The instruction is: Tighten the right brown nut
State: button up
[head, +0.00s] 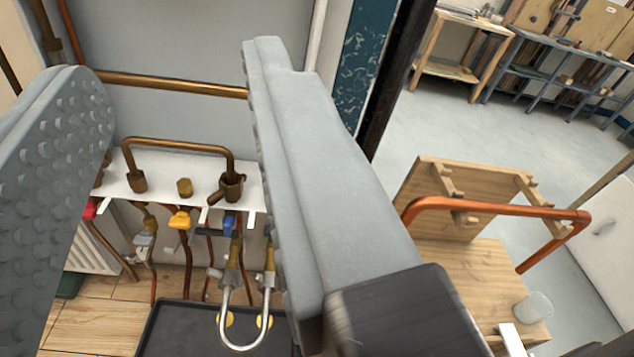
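A bent brown pipe (180,143) stands on a white ledge (160,164), with its two legs ending in brown nuts. The right brown nut (231,188) is dark and has a short stub or lever pointing down-left. The left brown nut (138,182) sits at the other leg. A short brown fitting (185,188) stands between them. My gripper (168,75) is wide open, with one finger large at the left and one right of the pipe. Both nuts appear in the gap between the fingers, farther away; nothing is held. The right finger hides the ledge's right end.
Below the ledge hang red (90,210), yellow (180,221) and blue (229,223) valve handles and a silver U-shaped pipe (242,347). A horizontal brown pipe (170,84) crosses the wall behind. At right, a wooden stand (460,265) carries a copper pipe (490,207) and a clear cup (535,307).

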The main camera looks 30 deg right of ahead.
jog(key=w+d+f+n+y, duration=0.1)
jog(key=w+d+f, duration=0.55)
jog(key=f, duration=0.25)
jog(key=w+d+f+n+y, duration=0.1)
jog(key=w+d+f, duration=0.55)
jog(key=f, duration=0.35)
jog(key=s+d+f+y, duration=0.15)
jog(key=d+f, duration=0.35)
jog(key=f, duration=0.6)
jog(key=d+f+y, duration=0.3)
jog(key=d+f, duration=0.1)
jog(key=f, duration=0.7)
jog(key=x, duration=1.7)
jog(key=shift+a+f, duration=0.25)
jog(key=shift+f, duration=0.1)
jog(key=shift+s, duration=0.1)
grip_shut()
